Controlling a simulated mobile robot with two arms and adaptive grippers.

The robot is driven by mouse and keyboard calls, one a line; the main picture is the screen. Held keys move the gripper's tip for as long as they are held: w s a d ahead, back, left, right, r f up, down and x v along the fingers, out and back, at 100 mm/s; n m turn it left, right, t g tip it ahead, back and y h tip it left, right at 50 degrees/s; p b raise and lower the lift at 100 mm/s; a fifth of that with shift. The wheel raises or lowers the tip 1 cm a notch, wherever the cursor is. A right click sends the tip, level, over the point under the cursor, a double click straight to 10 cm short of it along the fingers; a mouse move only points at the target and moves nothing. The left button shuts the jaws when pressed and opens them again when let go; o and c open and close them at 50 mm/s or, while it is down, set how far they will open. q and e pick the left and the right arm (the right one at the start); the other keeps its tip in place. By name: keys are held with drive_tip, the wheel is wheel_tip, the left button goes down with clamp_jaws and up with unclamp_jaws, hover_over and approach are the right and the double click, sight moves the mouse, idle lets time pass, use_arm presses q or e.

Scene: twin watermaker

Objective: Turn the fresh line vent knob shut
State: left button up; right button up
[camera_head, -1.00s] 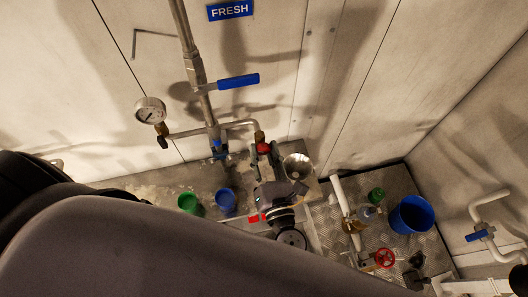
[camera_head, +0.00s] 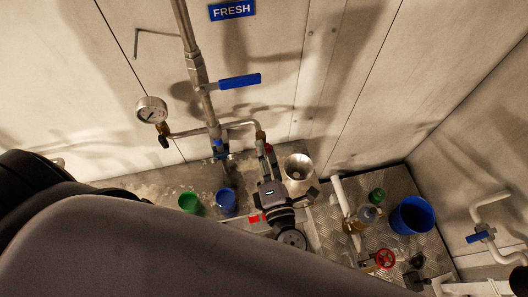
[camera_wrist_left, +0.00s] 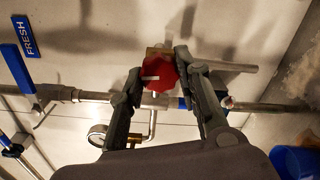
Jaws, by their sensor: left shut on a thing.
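The red vent knob (camera_wrist_left: 159,72) sits on a brass fitting in the left wrist view, with a pale mark across its face. My left gripper (camera_wrist_left: 157,76) has one finger on each side of the knob and is shut on it. In the head view the gripper (camera_head: 266,155) comes up from below to the knob (camera_head: 268,148), at the end of the side branch of the fresh line (camera_head: 205,95). The fingers hide most of the knob there. My right gripper does not show.
A pressure gauge (camera_head: 152,109) and a blue-handled valve (camera_head: 240,82) sit on the line under the FRESH sign (camera_head: 231,10). A metal cup (camera_head: 298,167) stands close right of the gripper. Green (camera_head: 189,202) and blue (camera_head: 225,201) cups stand below, a blue bucket (camera_head: 411,215) at right.

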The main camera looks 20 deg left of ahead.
use_arm(q)
drive_tip(key=shift+r+m, duration=0.1)
drive_tip(key=shift+m, duration=0.5)
drive_tip(key=o, duration=1.1)
drive_tip(key=shift+o, duration=0.2)
drive_tip(key=v, duration=0.7)
drive_tip(key=shift+s+d, duration=0.2)
drive_tip(key=shift+s, duration=0.05)
